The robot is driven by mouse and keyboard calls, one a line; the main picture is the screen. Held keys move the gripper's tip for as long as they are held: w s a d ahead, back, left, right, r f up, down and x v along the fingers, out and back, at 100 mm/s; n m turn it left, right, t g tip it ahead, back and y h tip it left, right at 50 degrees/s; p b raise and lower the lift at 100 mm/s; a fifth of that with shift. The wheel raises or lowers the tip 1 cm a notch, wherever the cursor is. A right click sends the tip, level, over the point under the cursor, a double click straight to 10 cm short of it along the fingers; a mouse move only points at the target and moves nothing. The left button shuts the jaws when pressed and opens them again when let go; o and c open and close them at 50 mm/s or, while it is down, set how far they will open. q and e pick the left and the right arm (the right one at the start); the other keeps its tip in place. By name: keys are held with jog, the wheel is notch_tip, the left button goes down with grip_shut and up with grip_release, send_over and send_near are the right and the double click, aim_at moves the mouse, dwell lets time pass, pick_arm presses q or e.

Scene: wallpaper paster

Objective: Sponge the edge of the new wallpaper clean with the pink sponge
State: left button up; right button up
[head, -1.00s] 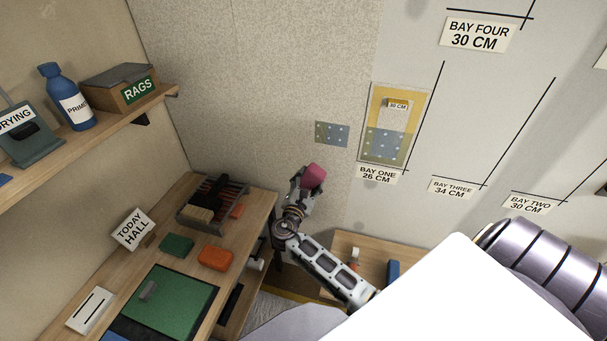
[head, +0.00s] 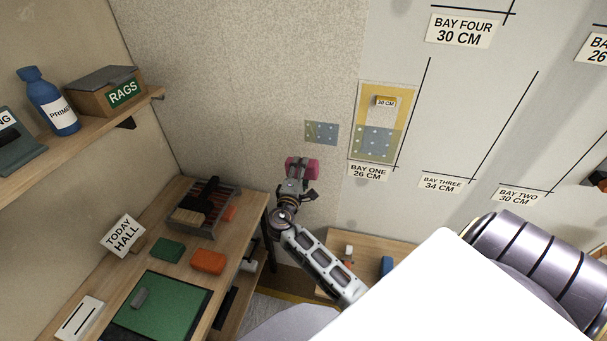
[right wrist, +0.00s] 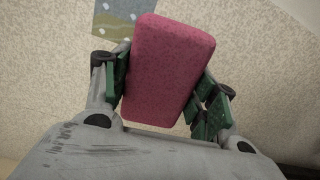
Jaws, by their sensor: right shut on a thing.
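The pink sponge (head: 311,167) is held in my right gripper (head: 300,176), just below a blue dotted patch (head: 321,132) on the beige wall. In the right wrist view the sponge (right wrist: 167,68) fills the space between the green-padded fingers of the gripper (right wrist: 160,95), and the dotted patch (right wrist: 118,17) shows at the top. A yellow wallpaper piece (head: 398,100) with a blue dotted lower part is on the wall above the bay one label (head: 368,172). The sponge is left of and below it, apart from it. Sponge contact with the wall cannot be told. My left gripper is out of view.
A wooden bench (head: 75,258) at left holds a dark rack (head: 208,205), an orange block (head: 208,261) and a green mat (head: 160,305). A shelf (head: 90,138) with a blue bottle (head: 48,105) juts out above. A low wooden table (head: 370,250) stands below the bays.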

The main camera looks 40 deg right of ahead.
jog(key=shift+m, duration=0.5)
dwell(0.3)
jog(key=b, duration=0.2)
send_near(310, 148)
jog(key=shift+x, duration=1.9)
jog(key=shift+w+f, duration=0.15)
jog(key=shift+f, duration=0.1)
jog(key=shift+x, duration=1.2)
dwell(1.6)
jog(key=shift+r, duration=0.15)
dwell(1.7)
